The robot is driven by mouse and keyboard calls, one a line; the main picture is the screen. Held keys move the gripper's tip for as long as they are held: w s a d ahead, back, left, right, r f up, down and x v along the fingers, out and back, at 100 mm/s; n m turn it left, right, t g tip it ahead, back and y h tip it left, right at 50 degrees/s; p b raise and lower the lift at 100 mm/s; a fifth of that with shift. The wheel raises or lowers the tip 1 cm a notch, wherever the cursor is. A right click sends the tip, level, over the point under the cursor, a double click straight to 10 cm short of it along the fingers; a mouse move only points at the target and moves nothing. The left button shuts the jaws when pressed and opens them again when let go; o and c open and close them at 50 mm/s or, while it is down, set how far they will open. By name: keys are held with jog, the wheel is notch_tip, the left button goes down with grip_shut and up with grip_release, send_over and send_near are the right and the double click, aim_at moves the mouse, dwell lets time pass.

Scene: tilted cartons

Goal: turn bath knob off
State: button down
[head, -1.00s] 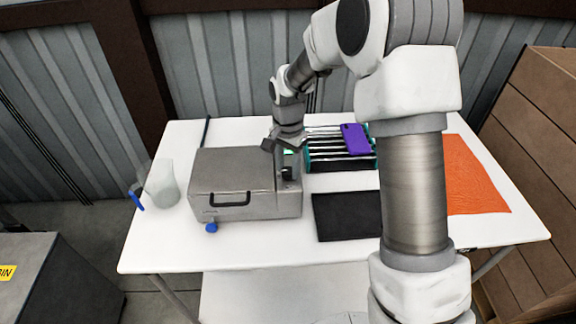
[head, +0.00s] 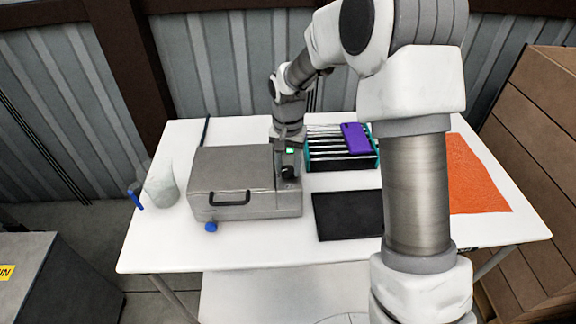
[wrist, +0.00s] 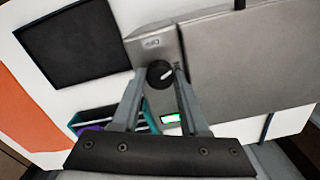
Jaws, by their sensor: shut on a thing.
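The bath is a grey metal box with a black lid handle (head: 230,185) on the left of the table. It fills the right of the wrist view (wrist: 245,65). The black round bath knob (wrist: 160,74) is on the narrow panel at the bath's side, with a white pointer line on it. It also shows in the head view (head: 288,173). My gripper (wrist: 159,80) is shut on the knob, one finger on each side of it. A lit green display (wrist: 170,118) shows on the panel beside the right finger.
A black mat (head: 347,216) lies right of the bath. Behind it is a teal-edged rack (head: 330,163) with a purple object (head: 355,138) on top. An orange mat (head: 476,175) is at the right. A translucent flask (head: 161,186) stands left of the bath.

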aim_at(288, 169)
jog(key=n, duration=0.5)
jog(key=shift+n, duration=0.3)
jog(key=n, duration=0.5)
jog(key=shift+n, duration=0.7)
jog(key=c, duration=0.7)
grip_release()
jog(key=shift+r, duration=0.1)
notch_tip(288, 169, up, 17)
jog(key=shift+r, duration=0.2)
